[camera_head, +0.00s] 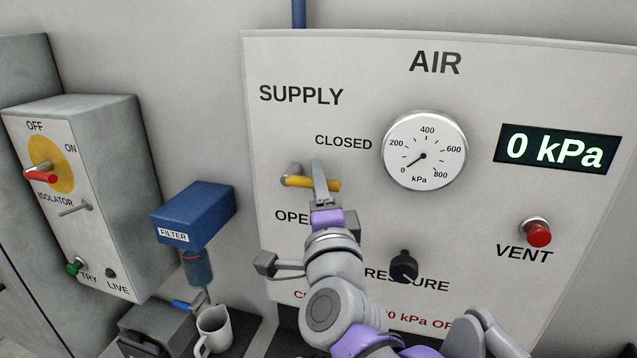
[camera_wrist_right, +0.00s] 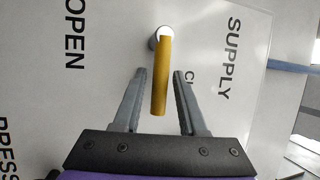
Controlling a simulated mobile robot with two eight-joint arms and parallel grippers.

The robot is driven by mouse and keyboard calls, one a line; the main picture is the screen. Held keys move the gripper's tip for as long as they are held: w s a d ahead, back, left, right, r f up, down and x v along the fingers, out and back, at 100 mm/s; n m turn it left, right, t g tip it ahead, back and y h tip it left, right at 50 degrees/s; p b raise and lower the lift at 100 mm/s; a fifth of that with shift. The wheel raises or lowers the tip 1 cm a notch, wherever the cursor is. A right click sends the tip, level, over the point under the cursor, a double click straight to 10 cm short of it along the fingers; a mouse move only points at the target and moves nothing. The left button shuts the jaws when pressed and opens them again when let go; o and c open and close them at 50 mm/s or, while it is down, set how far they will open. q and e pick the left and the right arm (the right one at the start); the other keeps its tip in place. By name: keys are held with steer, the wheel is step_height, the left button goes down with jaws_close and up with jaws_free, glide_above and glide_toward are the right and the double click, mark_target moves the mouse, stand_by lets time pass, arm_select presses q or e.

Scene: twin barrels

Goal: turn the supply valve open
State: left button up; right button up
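The supply valve's yellow lever (camera_head: 296,182) lies about level on the AIR panel, below the word SUPPLY and between the CLOSED and OPEN labels. My right gripper (camera_head: 318,178) is at the lever's free end in the head view. In the right wrist view, the lever (camera_wrist_right: 160,80) runs from its pivot down between the fingers of the right gripper (camera_wrist_right: 161,76). The fingers are spread, with a visible gap on each side of the lever. The OPEN label is partly hidden by my right arm in the head view. My left gripper is not in view.
The gauge (camera_head: 424,150) reads near 0 and the display (camera_head: 557,149) shows 0 kPa. A black pressure knob (camera_head: 404,266) and red vent button (camera_head: 537,233) are on the panel. A blue filter (camera_head: 194,212), isolator box (camera_head: 85,190) and mug (camera_head: 214,328) are left.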

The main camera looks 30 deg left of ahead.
jaws_close()
stand_by(1.2)
